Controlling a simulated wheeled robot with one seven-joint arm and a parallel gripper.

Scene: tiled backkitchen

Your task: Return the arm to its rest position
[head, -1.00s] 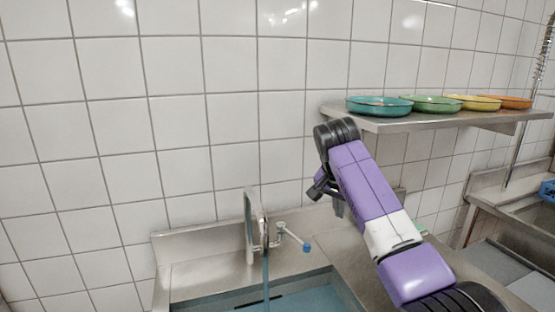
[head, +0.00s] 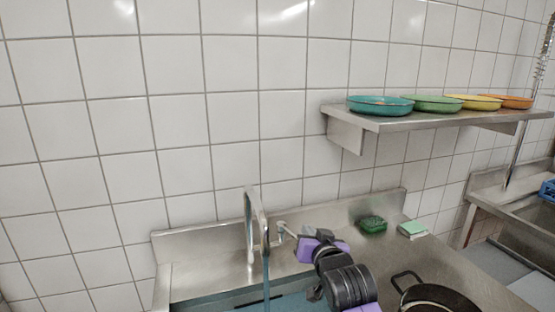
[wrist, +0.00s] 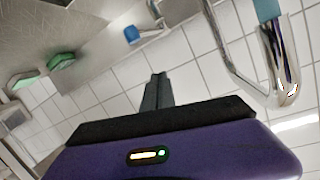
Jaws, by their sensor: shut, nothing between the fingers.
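In the head view I cannot make out the fingertips.
The faucet (head: 250,225) rises left of my arm, with a blue stream below its spout. A green sponge (head: 372,224), a green-and-white sponge (head: 412,229) and a dark pan (head: 438,298) lie on the right counter. A wall shelf (head: 440,122) holds several coloured dishes.

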